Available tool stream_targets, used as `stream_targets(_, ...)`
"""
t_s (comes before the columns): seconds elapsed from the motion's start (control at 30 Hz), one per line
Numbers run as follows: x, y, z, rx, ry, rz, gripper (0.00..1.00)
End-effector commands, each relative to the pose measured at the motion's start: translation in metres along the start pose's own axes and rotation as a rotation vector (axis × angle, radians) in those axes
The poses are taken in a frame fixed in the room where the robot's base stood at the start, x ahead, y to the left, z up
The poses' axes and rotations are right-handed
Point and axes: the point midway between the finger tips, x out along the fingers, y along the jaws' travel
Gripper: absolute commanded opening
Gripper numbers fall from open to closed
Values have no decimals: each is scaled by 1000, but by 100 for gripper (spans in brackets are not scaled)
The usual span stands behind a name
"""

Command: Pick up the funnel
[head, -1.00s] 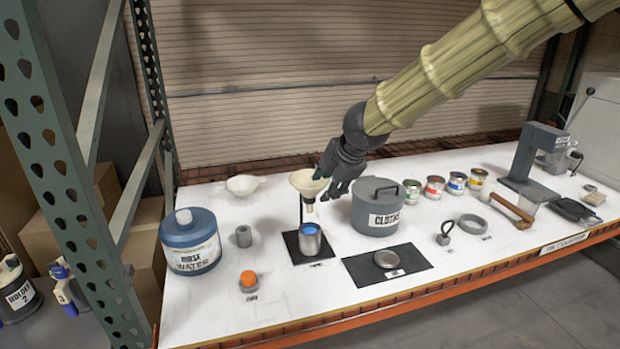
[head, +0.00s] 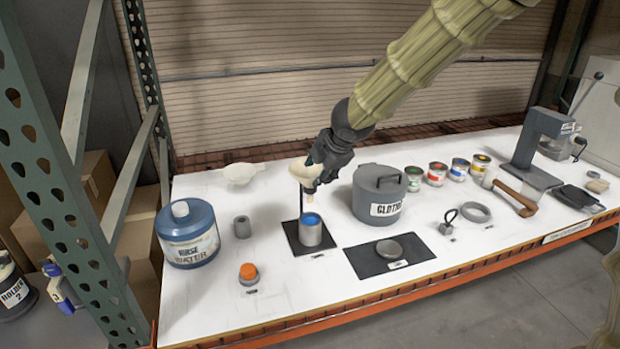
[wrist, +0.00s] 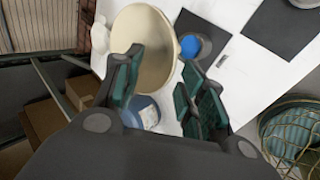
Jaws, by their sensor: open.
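The cream funnel (head: 300,172) sits on a thin dark stand above a metal can with blue contents (head: 312,230). My gripper (head: 316,175) is at the funnel's right side in the head view and hides part of its bowl. In the wrist view the funnel (wrist: 146,45) is seen from above, its round mouth just beyond my fingers. My gripper (wrist: 158,80) is open there; the left finger overlaps the funnel's lower rim, the right finger is off to its right. I cannot tell whether either finger touches it.
A grey lidded pot (head: 378,196) stands just right of the funnel. A blue rinse-water jug (head: 188,236) and a small grey cylinder (head: 242,227) stand left. A cream dish (head: 240,173) lies behind left. A green shelf post (head: 55,170) rises at far left.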

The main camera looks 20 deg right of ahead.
Motion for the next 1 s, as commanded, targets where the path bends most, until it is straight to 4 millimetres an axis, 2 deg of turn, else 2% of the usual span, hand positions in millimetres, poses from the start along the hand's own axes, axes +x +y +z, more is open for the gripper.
stream_targets(0.4, 43, -4, 2, -3, 0, -2, 41)
stream_targets(0.77, 49, -4, 2, -2, 2, 0, 41)
stream_targets(0.87, 49, -4, 2, -2, 2, 0, 26)
stream_targets(1.0, 49, -4, 2, -2, 2, 0, 1)
